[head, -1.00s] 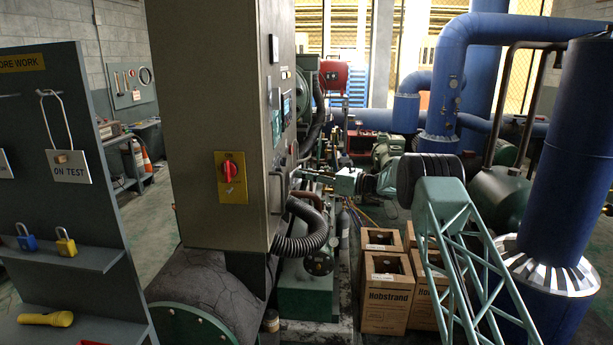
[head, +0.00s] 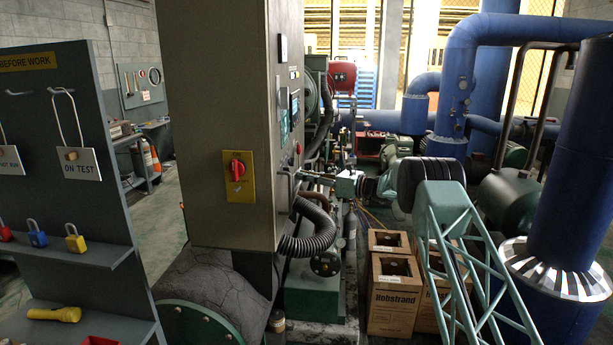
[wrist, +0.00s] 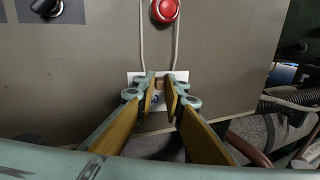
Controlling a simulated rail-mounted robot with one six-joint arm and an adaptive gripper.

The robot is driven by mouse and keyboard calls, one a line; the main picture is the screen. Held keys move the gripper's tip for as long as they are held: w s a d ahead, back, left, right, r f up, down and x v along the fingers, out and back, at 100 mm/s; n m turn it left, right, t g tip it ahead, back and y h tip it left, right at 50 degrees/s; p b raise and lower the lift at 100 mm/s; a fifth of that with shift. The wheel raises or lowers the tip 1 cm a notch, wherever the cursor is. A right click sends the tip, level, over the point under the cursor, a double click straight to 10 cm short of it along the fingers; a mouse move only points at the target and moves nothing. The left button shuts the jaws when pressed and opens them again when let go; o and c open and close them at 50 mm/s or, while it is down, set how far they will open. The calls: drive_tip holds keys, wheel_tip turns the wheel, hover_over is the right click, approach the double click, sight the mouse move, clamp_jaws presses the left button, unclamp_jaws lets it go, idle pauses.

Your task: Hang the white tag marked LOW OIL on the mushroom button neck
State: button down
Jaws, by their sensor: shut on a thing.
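The red mushroom button (wrist: 164,10) sits on the grey cabinet front at the top of the wrist view. A white tag (wrist: 136,78) is below it, mostly covered by my fingers, and its lettering cannot be read. My gripper (wrist: 160,84) is shut on the tag's small brown block. The tag's pale cord (wrist: 142,40) runs up on both sides of the button and out of the picture. Its top is hidden, so I cannot tell if it sits around the neck. In the head view my arm reaches to the cabinet's right side, and the tag is not clear there.
A black knob (wrist: 46,7) is left of the button. The grey cabinet (head: 222,110) has a red switch on a yellow plate (head: 238,176). A dark board at left holds an ON TEST tag (head: 79,163), padlocks and a torch (head: 54,314). Cardboard boxes (head: 392,292) stand below my arm.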

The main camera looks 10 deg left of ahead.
drive_tip(key=shift+s+a+f, duration=0.1)
drive_tip(key=shift+a+f, duration=0.3)
drive_tip(key=shift+f, duration=0.45)
drive_tip(key=shift+d, duration=0.1)
drive_tip(key=c, duration=2.6)
unclamp_jaws()
drive_tip(key=shift+o, duration=0.2)
drive_tip(key=shift+d, duration=0.15)
drive_tip(key=v, duration=1.2)
drive_tip(key=shift+r, duration=0.1)
